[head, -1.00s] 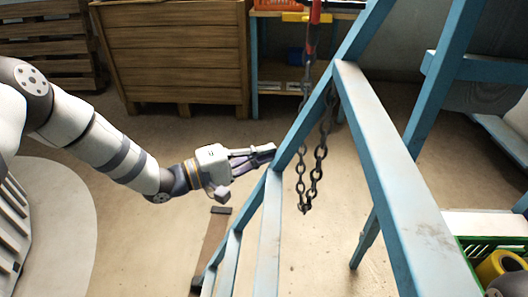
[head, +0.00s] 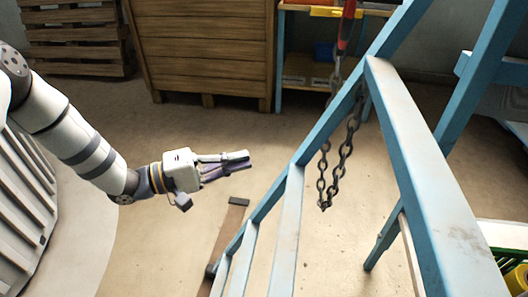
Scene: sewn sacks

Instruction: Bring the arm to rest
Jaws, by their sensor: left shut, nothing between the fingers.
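My left gripper (head: 247,164) is in the head view, left of the middle, on the arm that comes in from the left. Its fingers are shut with nothing between them and point right. It hangs in free air, left of the blue ladder-like frame (head: 425,165) and apart from it. My right gripper is not in view.
A dark chain (head: 347,150) hangs behind the blue frame's left rail. A wooden crate (head: 205,45) and a stack of pallets (head: 75,35) stand at the back. A green crate (head: 507,262) is at the lower right. Floor around the gripper is mostly clear.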

